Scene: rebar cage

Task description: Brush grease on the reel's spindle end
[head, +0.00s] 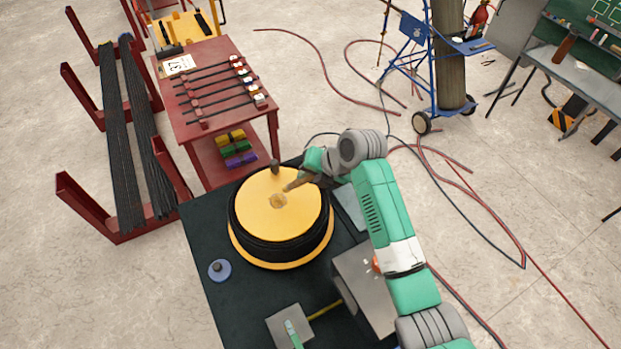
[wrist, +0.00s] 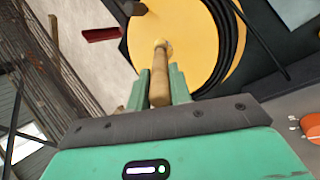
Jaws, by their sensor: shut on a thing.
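The reel (head: 300,212) lies flat on a dark table, with a yellow top flange and black wire wound around it. Its spindle end (head: 278,200) is a small tan round spot in the middle of the flange. My gripper (head: 308,176) is above the reel's right part, shut on a brush with a wooden handle (wrist: 159,82). The brush points down and left towards the spindle end. In the wrist view, the brush's far end overlaps the yellow flange (wrist: 192,35); whether it touches the spindle is unclear. The bristles and any grease cannot be made out.
A blue-grey round tin (head: 219,270) stands on the dark table (head: 205,225) left of the reel. Grey boxes (head: 366,285) stand at the front right. A red rack table (head: 215,90) is behind.

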